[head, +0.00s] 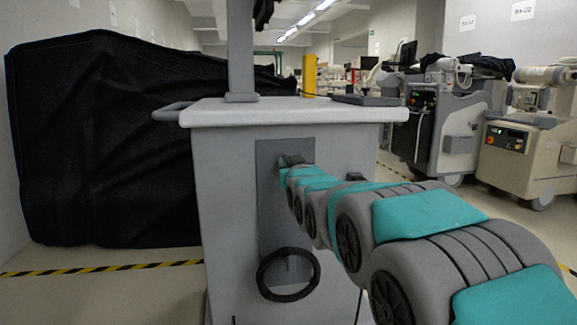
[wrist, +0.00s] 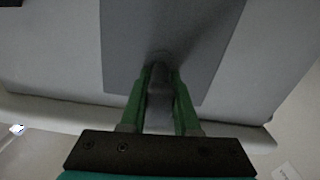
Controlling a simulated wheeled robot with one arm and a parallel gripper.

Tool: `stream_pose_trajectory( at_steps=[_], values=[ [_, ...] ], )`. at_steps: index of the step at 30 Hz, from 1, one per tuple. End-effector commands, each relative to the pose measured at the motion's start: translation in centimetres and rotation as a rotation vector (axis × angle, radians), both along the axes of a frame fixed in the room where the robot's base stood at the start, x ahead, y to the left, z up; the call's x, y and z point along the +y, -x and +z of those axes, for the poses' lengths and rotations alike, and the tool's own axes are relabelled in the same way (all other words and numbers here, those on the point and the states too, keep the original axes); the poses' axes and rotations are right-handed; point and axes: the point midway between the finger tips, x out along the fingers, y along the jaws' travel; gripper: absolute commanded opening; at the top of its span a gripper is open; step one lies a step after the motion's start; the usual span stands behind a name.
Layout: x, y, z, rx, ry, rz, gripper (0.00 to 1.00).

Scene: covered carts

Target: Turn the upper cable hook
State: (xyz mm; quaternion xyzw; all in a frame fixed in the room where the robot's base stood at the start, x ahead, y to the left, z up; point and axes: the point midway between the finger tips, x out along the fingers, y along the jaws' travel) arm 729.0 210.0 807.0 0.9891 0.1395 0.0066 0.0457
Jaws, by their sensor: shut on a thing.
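The upper cable hook (wrist: 160,88) is a dark grey piece standing out from a grey plate (head: 270,190) on the front of a light grey cart (head: 225,200). In the wrist view my gripper (wrist: 163,72) has its two green fingers on either side of the hook, shut on it. In the head view my arm reaches to the upper part of the plate, and its links mostly hide the gripper and hook. Lower on the plate, a black coiled cable (head: 262,283) hangs around the lower hook (head: 290,264).
A black covered cart (head: 100,140) stands at the left. Machines on wheels (head: 445,125) stand at the right. The cart has a white top (head: 290,112), a post (head: 240,50) and a side handle (head: 172,112). Striped tape (head: 100,268) marks the floor.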

Motion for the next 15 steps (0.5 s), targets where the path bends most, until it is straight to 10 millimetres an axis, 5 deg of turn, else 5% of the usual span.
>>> stream_pose_trajectory(
  at_steps=[15],
  values=[
    [-0.02, -0.05, -0.52, 0.04, -0.101, 0.0, 0.0]
  ],
)
